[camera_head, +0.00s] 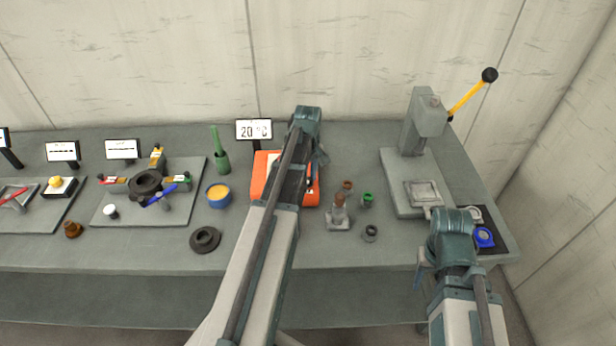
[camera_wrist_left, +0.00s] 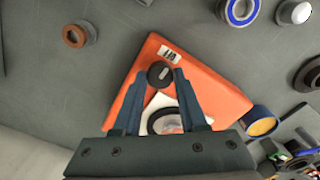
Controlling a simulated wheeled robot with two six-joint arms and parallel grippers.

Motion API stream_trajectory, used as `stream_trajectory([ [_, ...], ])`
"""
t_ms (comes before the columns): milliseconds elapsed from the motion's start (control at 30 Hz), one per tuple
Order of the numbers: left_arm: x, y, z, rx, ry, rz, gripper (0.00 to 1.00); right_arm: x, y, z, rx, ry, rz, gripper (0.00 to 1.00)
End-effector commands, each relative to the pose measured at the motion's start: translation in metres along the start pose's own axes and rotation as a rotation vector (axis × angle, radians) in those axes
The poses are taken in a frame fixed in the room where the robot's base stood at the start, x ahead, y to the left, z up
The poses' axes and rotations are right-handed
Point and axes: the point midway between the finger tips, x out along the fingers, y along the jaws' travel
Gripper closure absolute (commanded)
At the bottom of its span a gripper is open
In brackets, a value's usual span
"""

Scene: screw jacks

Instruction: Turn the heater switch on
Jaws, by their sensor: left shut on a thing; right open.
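The orange heater (camera_head: 262,172) stands on the bench below a display (camera_head: 254,130) that appears to read 20 °C. In the left wrist view its orange body (camera_wrist_left: 225,105) carries a small round black switch knob (camera_wrist_left: 160,75) with a pale mark. A white label (camera_wrist_left: 170,53) beside the knob has dark letters too small to read surely. My left gripper (camera_wrist_left: 157,76) reaches down over the heater, its two fingertips closed on the knob's sides. In the head view my left arm hides the knob and part of the heater. My right gripper (camera_head: 424,268) is open, near the bench's front edge at the right.
A blue cup with yellow contents (camera_head: 218,195) stands left of the heater. A small grey stand (camera_head: 340,214) and small rings are to its right. A grey press (camera_head: 412,160) with a yellow lever stands further right. Some bare bench lies in front of the heater.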

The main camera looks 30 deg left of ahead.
Motion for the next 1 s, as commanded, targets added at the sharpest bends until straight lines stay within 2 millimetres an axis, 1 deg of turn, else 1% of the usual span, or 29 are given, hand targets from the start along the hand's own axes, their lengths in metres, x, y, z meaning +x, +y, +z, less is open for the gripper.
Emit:
stream_trajectory([
  [267, 0.0002, 0.0000, 0.0001, 0.178, 0.000, -0.001, 1.00, 0.0002, 0.0000, 0.0000, 0.000, 0.000, 0.000, 0.50],
  [1000, 0.0004, -0.0005, 0.0003, 0.880, -0.001, -0.002, 1.00, 0.0004, 0.0000, 0.0000, 0.000, 0.000, 0.000, 0.50],
])
